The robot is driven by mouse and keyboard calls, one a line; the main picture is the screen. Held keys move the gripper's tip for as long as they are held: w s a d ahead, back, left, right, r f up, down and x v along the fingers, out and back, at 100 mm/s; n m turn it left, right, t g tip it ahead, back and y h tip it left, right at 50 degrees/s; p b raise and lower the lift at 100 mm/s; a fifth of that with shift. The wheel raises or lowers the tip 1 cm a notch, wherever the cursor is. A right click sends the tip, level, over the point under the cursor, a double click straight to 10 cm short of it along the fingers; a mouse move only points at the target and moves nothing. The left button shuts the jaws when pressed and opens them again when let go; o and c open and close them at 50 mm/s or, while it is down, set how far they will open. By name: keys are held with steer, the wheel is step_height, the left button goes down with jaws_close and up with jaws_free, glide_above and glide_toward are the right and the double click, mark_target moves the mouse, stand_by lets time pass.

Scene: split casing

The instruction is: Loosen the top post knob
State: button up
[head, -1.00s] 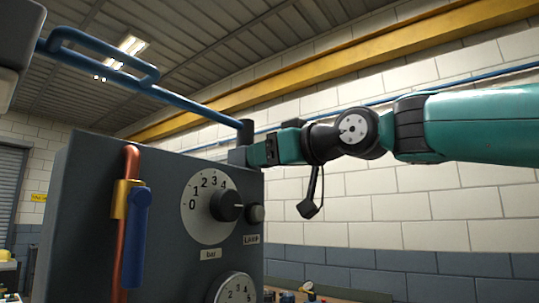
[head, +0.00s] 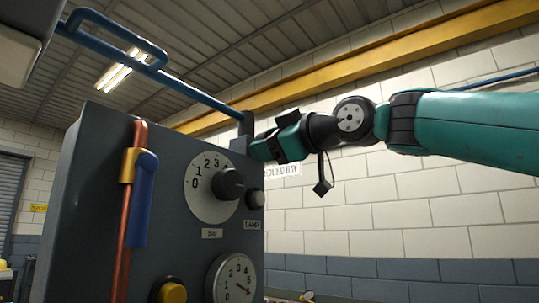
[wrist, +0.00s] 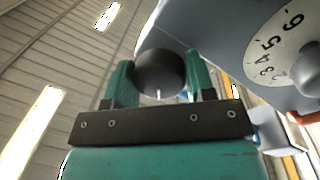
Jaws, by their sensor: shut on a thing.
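The top post knob (wrist: 160,72) is a dark, round knob in the wrist view. It sits between the two teal fingers of my gripper (wrist: 161,84), which is shut on it. In the head view my gripper (head: 256,149) reaches in from the right to the top right corner of the grey casing (head: 95,190). A short dark post (head: 246,126) stands at that corner, just left of the fingers. The fingers hide the knob's grip area in the head view, so I cannot tell there how far it is turned.
The casing's front carries a dial with a black knob (head: 229,183), a small dark button (head: 254,199), a gauge (head: 236,280), a yellow button (head: 173,292), and a copper pipe with a blue lever (head: 144,200). A blue rail (head: 190,92) runs above. Open room lies right of the casing.

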steer(key=n+b, duration=0.2)
steer(key=n, duration=0.3)
steer(key=shift+f, duration=0.15)
steer(key=n+y+b, duration=0.1)
steer(key=n, duration=0.4)
steer(key=shift+n+g+b, duration=0.35)
steer(key=shift+n+g, duration=0.05)
steer(key=o, duration=0.9)
steer(key=shift+d, duration=0.1)
steer(key=b+v, duration=0.5)
steer(key=v, duration=1.2)
steer(key=shift+s, duration=0.15)
steer(key=shift+d, duration=0.1)
